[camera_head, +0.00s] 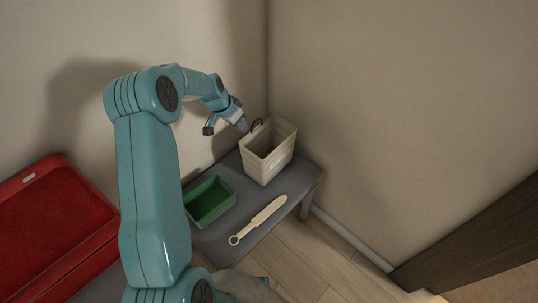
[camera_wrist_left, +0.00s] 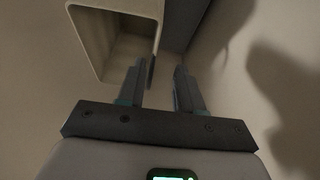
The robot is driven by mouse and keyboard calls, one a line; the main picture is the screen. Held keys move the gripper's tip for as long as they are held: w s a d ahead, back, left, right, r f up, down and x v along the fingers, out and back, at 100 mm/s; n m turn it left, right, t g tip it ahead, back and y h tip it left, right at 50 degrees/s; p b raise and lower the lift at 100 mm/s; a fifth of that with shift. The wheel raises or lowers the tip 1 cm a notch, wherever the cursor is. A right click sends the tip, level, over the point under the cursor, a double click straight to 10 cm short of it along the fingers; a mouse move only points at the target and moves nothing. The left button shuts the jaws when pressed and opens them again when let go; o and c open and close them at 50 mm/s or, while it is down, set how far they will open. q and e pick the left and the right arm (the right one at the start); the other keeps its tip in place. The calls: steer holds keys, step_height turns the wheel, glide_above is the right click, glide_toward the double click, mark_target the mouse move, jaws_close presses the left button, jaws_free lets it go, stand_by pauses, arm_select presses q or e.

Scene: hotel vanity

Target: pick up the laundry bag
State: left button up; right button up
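The laundry bag (camera_head: 279,162) is a cream, open-topped, box-like bag with a dark handle loop at its back left rim. It stands upright at the far end of a grey bench (camera_head: 262,226). My left gripper (camera_head: 243,126) is at the bag's back left rim, close to the handle. In the left wrist view, the bag's open mouth (camera_wrist_left: 88,55) is at the upper left, and the two fingers of my left gripper (camera_wrist_left: 160,75) are apart. A dark strip, perhaps the handle, shows beside the left finger; I cannot tell if they touch. My right gripper is not in view.
A green tray (camera_head: 213,189) and a cream shoehorn-like tool (camera_head: 259,219) with a ring end lie on the bench in front of the bag. A red suitcase (camera_head: 62,222) is at the left. Walls meet in a corner close behind the bag.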

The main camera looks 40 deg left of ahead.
arm_select(q)
glide_above(250, 137)
steer(key=s, duration=0.2)
step_height(250, 137, down, 5)
steer(key=x, duration=0.5)
steer(key=shift+w+a+f, duration=0.15)
steer(key=shift+w+f, duration=0.05)
steer(key=shift+f, duration=0.1)
steer(key=shift+s+r, duration=0.1)
